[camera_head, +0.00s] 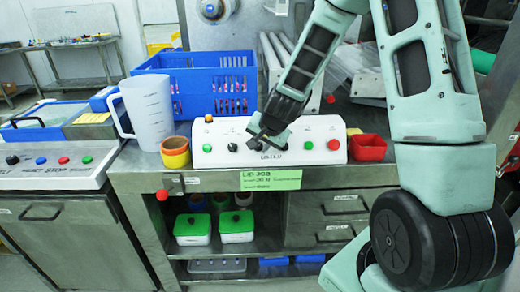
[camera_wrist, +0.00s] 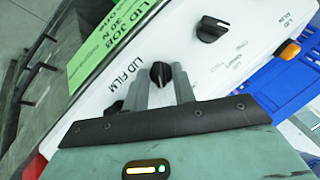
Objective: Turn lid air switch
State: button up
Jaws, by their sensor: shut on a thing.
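The white control panel (camera_head: 222,131) stands on the steel bench and carries knobs and coloured buttons. My gripper (camera_head: 262,138) reaches down to the middle of the panel from above. In the wrist view my gripper (camera_wrist: 160,80) has its two grey fingers on either side of a black knob (camera_wrist: 161,71) and is shut on it. The printing "LID FILM" is beside this knob. I cannot make out a lid air label at the gripped knob. A second black knob (camera_wrist: 212,29) is free, apart from the fingers; a free knob also shows in the head view (camera_head: 232,147).
A yellow cup (camera_head: 175,153) and a clear jug (camera_head: 148,108) stand left of the panel. A red bin (camera_head: 368,148) is at its right. A blue crate (camera_head: 205,70) stands close behind. A green sign (camera_head: 271,180) hangs at the bench front.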

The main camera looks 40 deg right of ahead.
dwell(0.3)
jog(key=o, duration=0.6)
jog(key=p+v, duration=0.4)
jog(key=v, duration=1.3)
jog(key=shift+r, duration=0.2)
